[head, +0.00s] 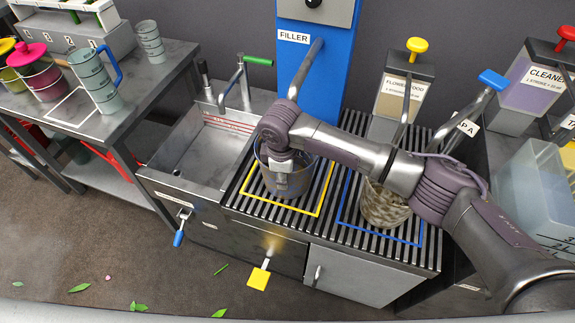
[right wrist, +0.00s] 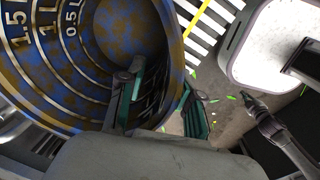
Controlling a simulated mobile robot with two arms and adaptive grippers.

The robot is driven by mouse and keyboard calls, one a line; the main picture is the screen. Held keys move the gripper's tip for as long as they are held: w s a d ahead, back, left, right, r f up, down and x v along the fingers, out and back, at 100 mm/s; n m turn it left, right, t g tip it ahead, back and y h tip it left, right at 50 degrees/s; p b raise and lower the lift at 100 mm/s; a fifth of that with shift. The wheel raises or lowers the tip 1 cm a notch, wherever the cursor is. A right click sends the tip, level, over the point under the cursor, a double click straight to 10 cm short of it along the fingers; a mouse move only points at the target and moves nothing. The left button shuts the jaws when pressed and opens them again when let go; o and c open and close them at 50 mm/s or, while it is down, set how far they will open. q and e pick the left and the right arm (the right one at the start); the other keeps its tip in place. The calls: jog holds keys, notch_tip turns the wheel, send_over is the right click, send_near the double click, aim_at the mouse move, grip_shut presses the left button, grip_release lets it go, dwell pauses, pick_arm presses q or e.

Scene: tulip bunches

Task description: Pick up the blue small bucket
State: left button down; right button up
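A small bucket (head: 303,181) stands inside the yellow outline on the slatted rack in the head view, largely hidden by my right arm. In the right wrist view the bucket (right wrist: 75,70) is mottled blue and brown, with litre marks inside. My right gripper (head: 281,183) reaches down at this bucket. In the wrist view its fingers (right wrist: 162,100) stand apart, one inside the bucket and one outside, with the wall between them. I cannot tell whether either finger touches the wall. My left gripper is not in view.
A mottled pale bucket (head: 385,208) stands in the blue outline close to the right. The blue filler column (head: 315,90) with its spout rises behind. A sink (head: 205,150) is at the left. A side table (head: 150,85) holds cups and pots.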

grip_shut()
dwell(0.6)
